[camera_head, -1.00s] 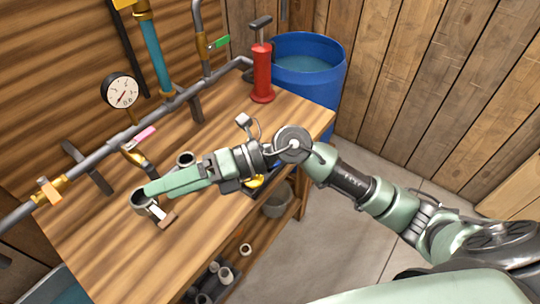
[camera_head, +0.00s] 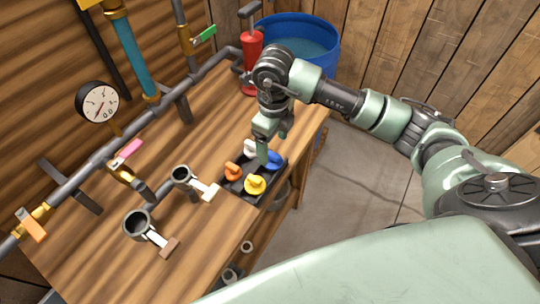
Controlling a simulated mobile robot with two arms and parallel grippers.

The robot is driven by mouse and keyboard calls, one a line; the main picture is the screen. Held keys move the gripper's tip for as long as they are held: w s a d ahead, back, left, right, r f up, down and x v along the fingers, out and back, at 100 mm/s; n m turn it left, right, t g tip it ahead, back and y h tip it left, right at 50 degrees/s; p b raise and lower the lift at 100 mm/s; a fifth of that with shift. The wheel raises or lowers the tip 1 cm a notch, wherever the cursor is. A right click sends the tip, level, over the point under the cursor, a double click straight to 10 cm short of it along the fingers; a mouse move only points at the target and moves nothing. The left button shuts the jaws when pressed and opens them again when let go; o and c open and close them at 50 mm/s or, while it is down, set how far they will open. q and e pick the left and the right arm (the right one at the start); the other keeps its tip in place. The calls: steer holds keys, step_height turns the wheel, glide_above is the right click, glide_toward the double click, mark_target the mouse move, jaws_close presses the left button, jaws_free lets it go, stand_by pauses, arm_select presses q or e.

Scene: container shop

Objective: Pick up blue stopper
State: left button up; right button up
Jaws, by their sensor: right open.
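The blue stopper (camera_head: 274,160) sits in a dark tray (camera_head: 237,186) on the wooden bench, beside a white, an orange and a yellow stopper. My right gripper (camera_head: 271,150) is open and points down over the tray. One finger reaches down just left of the blue stopper and hides part of it. The other finger is behind it, higher in the picture. I cannot tell whether a finger touches the stopper. My left gripper is out of view.
The orange stopper (camera_head: 233,171), yellow stopper (camera_head: 255,184) and white stopper (camera_head: 250,146) stand close by. Two grey pipe ends (camera_head: 138,224) with handles rise from the bench at left. A red pump (camera_head: 251,64) and a blue barrel (camera_head: 300,38) are behind.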

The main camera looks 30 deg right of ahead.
mark_target(272, 154)
steer(key=shift+s+f+p, duration=0.15)
steer(key=shift+f+p, duration=0.4)
steer(key=shift+f, duration=0.35)
steer(key=f, duration=0.2)
steer(key=shift+w+f+p, duration=0.2)
steer(key=shift+f+p, duration=0.15)
steer(key=shift+f, duration=0.55)
steer(key=c, duration=1.4)
steer(key=shift+c, duration=0.3)
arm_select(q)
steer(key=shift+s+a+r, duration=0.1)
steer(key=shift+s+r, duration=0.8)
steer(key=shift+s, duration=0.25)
arm_select(e)
steer(key=shift+w, duration=0.1)
